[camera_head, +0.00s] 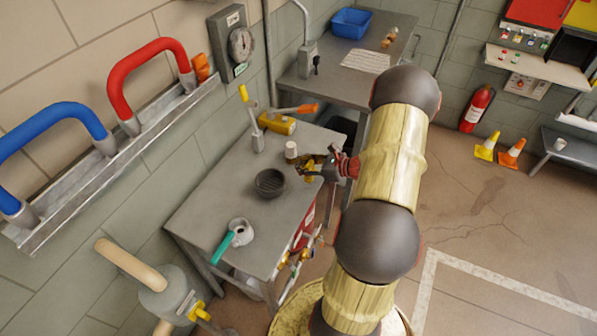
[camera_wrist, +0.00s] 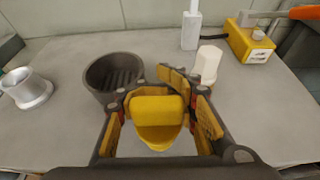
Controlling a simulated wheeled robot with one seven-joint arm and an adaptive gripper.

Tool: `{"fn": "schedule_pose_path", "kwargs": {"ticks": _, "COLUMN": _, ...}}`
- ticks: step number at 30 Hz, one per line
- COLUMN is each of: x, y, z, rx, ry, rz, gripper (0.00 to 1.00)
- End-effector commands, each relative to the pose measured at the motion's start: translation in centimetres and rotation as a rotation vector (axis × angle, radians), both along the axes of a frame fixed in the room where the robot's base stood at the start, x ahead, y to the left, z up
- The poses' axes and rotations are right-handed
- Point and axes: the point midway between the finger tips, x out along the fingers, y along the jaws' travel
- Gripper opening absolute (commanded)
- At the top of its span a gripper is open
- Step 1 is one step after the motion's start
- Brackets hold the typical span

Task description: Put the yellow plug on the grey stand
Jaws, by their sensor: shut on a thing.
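The yellow plug (camera_wrist: 158,108) sits between the two fingers of my gripper (camera_wrist: 160,112), which is shut on it. In the wrist view it has a wide upper part and a rounded lower part. In the head view the plug (camera_head: 310,172) is small and partly hidden by my gripper (camera_head: 313,168), over the right side of the workbench. A silver-grey flared piece (camera_wrist: 28,90) stands on the bench at left, apart from my gripper; it also shows in the head view (camera_head: 241,229). I cannot tell for sure whether it is the grey stand.
A dark ribbed cup (camera_wrist: 113,76) stands just left of my gripper. A white cylinder (camera_wrist: 207,64) stands behind it at right, with a yellow box (camera_wrist: 249,41) farther back. A teal handle (camera_head: 223,247) lies by the silver piece. The front bench top is clear.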

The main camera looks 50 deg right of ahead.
Motion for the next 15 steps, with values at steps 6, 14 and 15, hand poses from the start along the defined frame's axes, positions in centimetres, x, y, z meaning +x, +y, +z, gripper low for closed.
{"fn": "schedule_pose_path", "kwargs": {"ticks": 6, "x": 0.2, "y": -0.2, "z": -3.3, "rx": 0.003, "ry": 0.001, "rz": -0.001, "gripper": 0.0}}
{"fn": "schedule_pose_path", "kwargs": {"ticks": 14, "x": 0.2, "y": -0.2, "z": -3.4, "rx": 0.0, "ry": 0.0, "rz": -0.001, "gripper": 0.0}}
{"fn": "schedule_pose_path", "kwargs": {"ticks": 15, "x": 0.2, "y": -0.2, "z": -3.4, "rx": 0.0, "ry": 0.0, "rz": 0.0, "gripper": 0.0}}
